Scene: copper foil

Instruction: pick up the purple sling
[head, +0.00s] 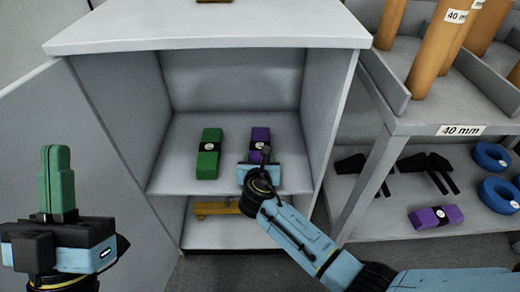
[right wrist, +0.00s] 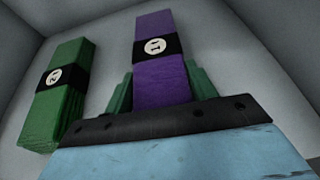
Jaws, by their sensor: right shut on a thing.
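A folded purple sling (head: 260,138) with a black band and a round white label marked 1 lies on the upper shelf inside the grey cabinet. My right gripper (head: 262,157) reaches into the cabinet at its near end. In the right wrist view the green fingers (right wrist: 160,92) stand on both sides of the purple sling (right wrist: 155,30), shut on its near part. The sling's near end is hidden by the gripper body. My left gripper (head: 58,180) is outside the cabinet, its green fingers pointing up; the gap between them cannot be made out.
A green sling (head: 209,153), labelled 2, lies left of the purple one. A yellow-brown item (head: 215,208) is on the shelf below. The cabinet's side walls are close. Another purple sling (head: 436,217) and blue rolls (head: 490,157) lie on the right rack.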

